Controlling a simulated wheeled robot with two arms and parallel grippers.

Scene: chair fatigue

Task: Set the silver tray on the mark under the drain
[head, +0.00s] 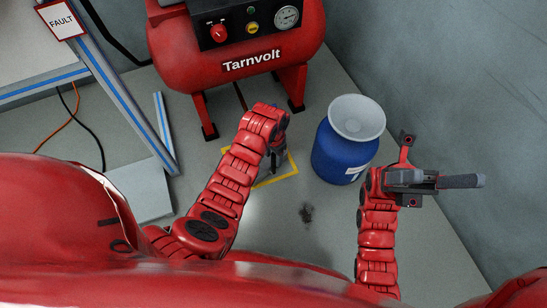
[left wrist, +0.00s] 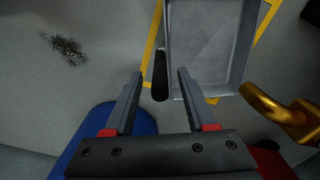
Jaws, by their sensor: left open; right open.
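The silver tray (left wrist: 212,45) lies on the floor in the left wrist view, over the yellow square mark (left wrist: 152,50). Yellow lines show along its left and right sides; its top is cut off by the frame. A black oblong part (left wrist: 160,75), perhaps its handle, is at the tray's left side. My left gripper (left wrist: 161,73) is open, its fingertips on either side of that black part; I cannot tell contact. The brass drain (left wrist: 285,108) is at the right. In the head view my left gripper (head: 276,165) hides most of the tray. My right gripper (head: 478,181) is open and empty.
The red compressor (head: 240,65) stands at the back. A blue drum (head: 340,155) with a pale funnel (head: 357,117) stands right of the mark. A dark stain (head: 306,213) is on the floor. A bench with a FAULT sign (head: 61,21) is at the left.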

